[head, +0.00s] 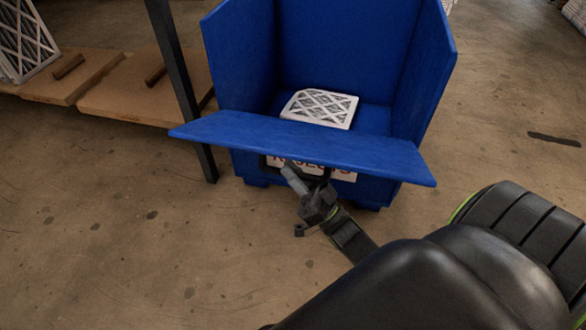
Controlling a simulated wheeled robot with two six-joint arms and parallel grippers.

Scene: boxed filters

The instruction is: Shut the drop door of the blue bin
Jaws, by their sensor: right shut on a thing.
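The blue bin (225,75) stands upright at the top centre, its open front facing me. Its drop door (300,142) is hinged down and juts out toward me as a tilted blue panel, leaving the front open. A white filter with a lattice face (320,108) lies inside the bin. My right gripper (307,182) is just under the door's near edge, shut on what looks like the dark door handle; the door partly hides the fingertips. My left gripper is not in view.
A label (345,175) on the bin's front is partly hidden by the door and gripper. A wooden shelf (120,100) with a dark post (172,60) stands close on the left.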

